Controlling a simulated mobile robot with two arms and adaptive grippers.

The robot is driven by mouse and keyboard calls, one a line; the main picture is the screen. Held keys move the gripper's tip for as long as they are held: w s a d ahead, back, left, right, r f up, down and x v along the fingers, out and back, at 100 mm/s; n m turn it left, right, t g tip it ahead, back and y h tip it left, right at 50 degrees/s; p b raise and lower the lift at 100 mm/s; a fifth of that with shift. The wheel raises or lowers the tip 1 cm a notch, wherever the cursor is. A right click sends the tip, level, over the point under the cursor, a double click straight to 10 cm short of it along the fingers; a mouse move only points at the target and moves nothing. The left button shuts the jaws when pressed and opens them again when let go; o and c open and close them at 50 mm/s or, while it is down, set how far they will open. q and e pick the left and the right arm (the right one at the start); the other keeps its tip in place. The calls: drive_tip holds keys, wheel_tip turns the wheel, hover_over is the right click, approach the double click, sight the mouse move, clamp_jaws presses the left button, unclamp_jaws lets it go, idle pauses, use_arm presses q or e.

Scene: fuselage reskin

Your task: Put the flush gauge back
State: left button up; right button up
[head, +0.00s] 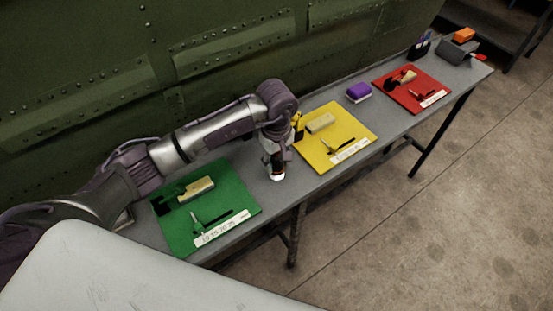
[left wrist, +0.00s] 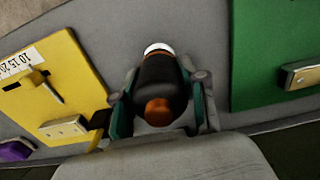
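A black cylindrical tool with an orange end and a white end (left wrist: 158,85) is between the fingers of my left gripper (left wrist: 160,108). The fingers touch its sides. In the head view, my left gripper (head: 275,150) points down over the bare bench between the green and yellow mats, and the tool's white tip (head: 277,176) shows below it. I cannot tell whether the tip touches the bench. No label shows whether this tool is the flush gauge. My right gripper is not in view.
The grey bench (head: 375,113) runs along a green riveted fuselage wall (head: 180,40). A green mat (head: 237,183), yellow mat (head: 362,128) and red mat (head: 425,80) carry blocks and small tools. A purple block (head: 358,91) and a dark cup (head: 419,48) stand further right.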

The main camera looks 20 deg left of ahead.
use_arm(q)
drive_tip(key=o, duration=0.4)
drive_tip(key=shift+r+p, duration=0.3)
drive_tip(key=shift+r+b, duration=0.25)
drive_tip(key=shift+b, duration=0.15)
wheel_tip(320, 180, up, 10)
drive_tip(key=b, duration=0.3)
drive_tip(key=shift+r, duration=0.65)
